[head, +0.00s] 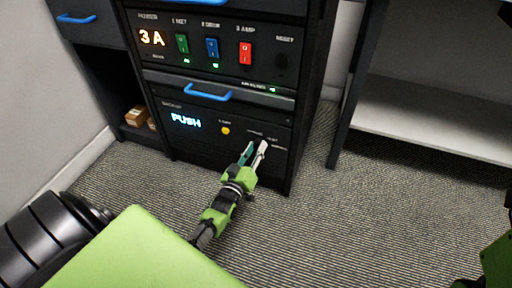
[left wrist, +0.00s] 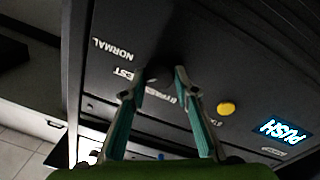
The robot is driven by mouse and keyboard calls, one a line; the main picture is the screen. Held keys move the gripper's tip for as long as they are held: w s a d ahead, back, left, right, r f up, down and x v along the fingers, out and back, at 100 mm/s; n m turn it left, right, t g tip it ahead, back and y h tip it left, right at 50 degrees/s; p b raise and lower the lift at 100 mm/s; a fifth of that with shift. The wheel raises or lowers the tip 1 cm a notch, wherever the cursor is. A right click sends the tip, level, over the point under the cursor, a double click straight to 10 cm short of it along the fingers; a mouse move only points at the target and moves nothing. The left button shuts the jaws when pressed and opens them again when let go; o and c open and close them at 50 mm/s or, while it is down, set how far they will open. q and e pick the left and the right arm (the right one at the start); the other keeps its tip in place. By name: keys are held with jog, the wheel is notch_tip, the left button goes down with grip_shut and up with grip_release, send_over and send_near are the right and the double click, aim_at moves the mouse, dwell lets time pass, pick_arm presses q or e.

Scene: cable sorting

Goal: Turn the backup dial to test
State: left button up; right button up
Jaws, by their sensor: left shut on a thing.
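The backup panel (head: 205,139) is the black lower front of the cabinet, with a lit "PUSH" display (head: 186,121) and a yellow button (head: 225,131). The backup dial (left wrist: 157,73) is a small dark round knob in the left wrist view, with the labels NORMAL, TEST and BYPASS around it. Its pointer is too dark to read. My left gripper (head: 255,151) is at the right part of this panel and hides the dial in the head view. In the left wrist view its fingertips (left wrist: 160,78) are closed on both sides of the dial. My right gripper does not show.
Above are a drawer with a blue handle (head: 208,92) and a power panel with a "3 A" display (head: 152,38) and green, blue and red switches (head: 212,47). A small box (head: 137,115) lies in the left cubby. A white shelf (head: 435,118) stands right; carpet (head: 330,230) is clear.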

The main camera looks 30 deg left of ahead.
pick_arm(q)
jog(key=shift+n, duration=0.5)
jog(key=o, duration=1.1)
jog(key=shift+s, duration=0.1)
jog(key=s, duration=0.4)
jog(key=s+d, duration=0.1)
jog(key=s, duration=0.2)
jog(key=s+d, duration=0.1)
jog(key=s, duration=0.3)
jog(key=shift+s+d+f, duration=0.1)
jog(key=shift+s+f, duration=0.2)
